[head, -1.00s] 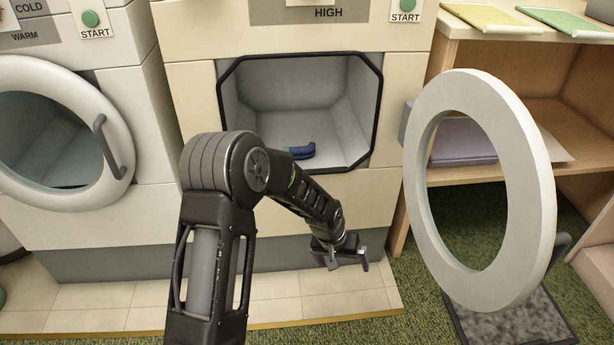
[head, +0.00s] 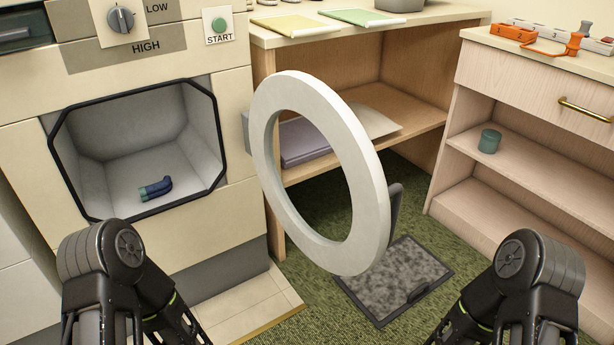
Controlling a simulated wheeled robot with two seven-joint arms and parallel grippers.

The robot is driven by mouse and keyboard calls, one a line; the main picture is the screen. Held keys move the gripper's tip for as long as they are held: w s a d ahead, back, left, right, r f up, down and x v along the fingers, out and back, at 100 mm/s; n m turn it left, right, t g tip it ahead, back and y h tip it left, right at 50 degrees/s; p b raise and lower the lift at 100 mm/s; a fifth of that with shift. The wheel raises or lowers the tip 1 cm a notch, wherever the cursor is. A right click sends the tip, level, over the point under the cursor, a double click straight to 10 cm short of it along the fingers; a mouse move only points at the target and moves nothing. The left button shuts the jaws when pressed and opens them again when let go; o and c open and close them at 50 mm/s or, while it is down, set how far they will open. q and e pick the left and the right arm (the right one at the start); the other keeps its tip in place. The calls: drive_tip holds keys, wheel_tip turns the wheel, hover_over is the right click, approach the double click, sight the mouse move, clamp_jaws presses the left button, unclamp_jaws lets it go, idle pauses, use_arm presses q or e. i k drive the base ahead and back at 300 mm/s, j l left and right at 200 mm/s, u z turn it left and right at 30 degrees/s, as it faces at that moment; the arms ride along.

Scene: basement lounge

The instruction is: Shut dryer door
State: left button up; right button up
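The dryer (head: 215,215) stands at the left in the head view. Its square, black-rimmed opening is uncovered, and a small blue and green sock-like item (head: 156,188) lies inside. The dryer door (head: 365,170) is a thick pale ring, swung wide open to the right of the opening. Its dark handle (head: 396,212) shows behind the ring's right edge. My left arm is at the lower left and my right arm at the lower right. Both grippers are below the picture's edge, so their fingers are hidden.
A wooden shelf unit (head: 440,85) with folded purple cloth (head: 300,150) stands behind the door. A grey mat (head: 398,280) lies on green carpet below it. A pale cabinet (head: 500,85) with a brass handle and a teal cup (head: 489,141) stands at the right.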

sight(374, 220)
drive_tip(key=i+l+u, duration=0.25)
drive_tip(key=l+u, duration=0.15)
drive_tip(key=i+l+u, duration=0.15)
drive_tip(key=l+u, duration=0.3)
drive_tip(key=l, duration=0.25)
drive_tip(key=i+l+u, duration=0.1)
drive_tip(key=l+u, duration=0.3)
drive_tip(key=l, duration=0.2)
drive_tip(key=l+u, duration=0.45)
drive_tip(key=l, duration=0.15)
